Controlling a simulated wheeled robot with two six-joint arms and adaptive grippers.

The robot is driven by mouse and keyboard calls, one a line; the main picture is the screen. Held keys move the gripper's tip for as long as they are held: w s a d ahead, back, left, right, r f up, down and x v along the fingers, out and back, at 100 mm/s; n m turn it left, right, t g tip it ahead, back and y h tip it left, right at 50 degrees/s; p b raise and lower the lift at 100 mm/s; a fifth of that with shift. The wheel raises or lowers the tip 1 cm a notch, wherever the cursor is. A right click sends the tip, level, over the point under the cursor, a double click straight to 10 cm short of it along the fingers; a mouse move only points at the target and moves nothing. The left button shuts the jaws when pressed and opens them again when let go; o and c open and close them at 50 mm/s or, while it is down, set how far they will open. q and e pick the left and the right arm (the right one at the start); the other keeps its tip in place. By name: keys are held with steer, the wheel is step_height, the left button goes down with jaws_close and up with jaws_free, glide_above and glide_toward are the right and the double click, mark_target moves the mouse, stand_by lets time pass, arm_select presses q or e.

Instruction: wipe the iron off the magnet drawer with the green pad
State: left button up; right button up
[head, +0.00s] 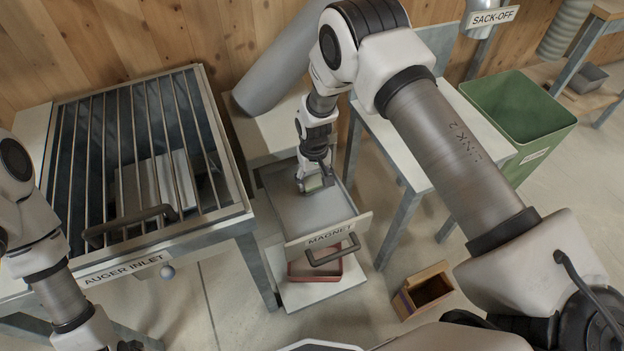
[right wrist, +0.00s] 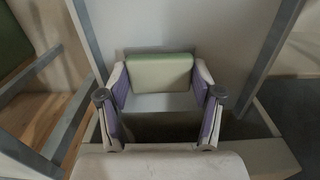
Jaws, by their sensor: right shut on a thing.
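The magnet drawer (head: 287,211) is pulled out, a grey tray with a front plate lettered MAGNET and a dark handle. My right gripper (head: 318,186) is over the drawer's inner right part, pointing down. It is shut on the green pad, which shows in the right wrist view (right wrist: 160,72) between the purple-lined fingers (right wrist: 160,98). I cannot tell whether the pad touches the drawer. No iron can be made out on the tray's grey surface. My left arm is at the left edge; its gripper is mostly cut off at the bottom, its jaws unclear.
A red tray (head: 331,275) stands on a low shelf beneath the drawer. The barred auger inlet (head: 215,226) is at left. A wooden box (head: 404,302) sits on the floor. A green bin (head: 535,150) stands under the sack-off spout at right, beside a narrow white table (head: 440,155).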

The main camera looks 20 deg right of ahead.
steer(key=r, duration=0.2)
steer(key=r+p, duration=0.1)
steer(key=shift+s+r, duration=0.1)
steer(key=shift+s, duration=0.15)
steer(key=shift+w+r+p, duration=0.2)
steer(key=shift+r+p, duration=0.75)
steer(key=shift+p, duration=0.1)
arm_select(q)
steer(key=shift+a+r+p, duration=0.2)
steer(key=shift+r+p, duration=0.15)
steer(key=shift+r, duration=1)
steer(key=shift+a+r+p, duration=0.15)
steer(key=shift+r+p, duration=0.2)
steer(key=shift+r, duration=1)
arm_select(e)
steer(key=shift+r, duration=0.95)
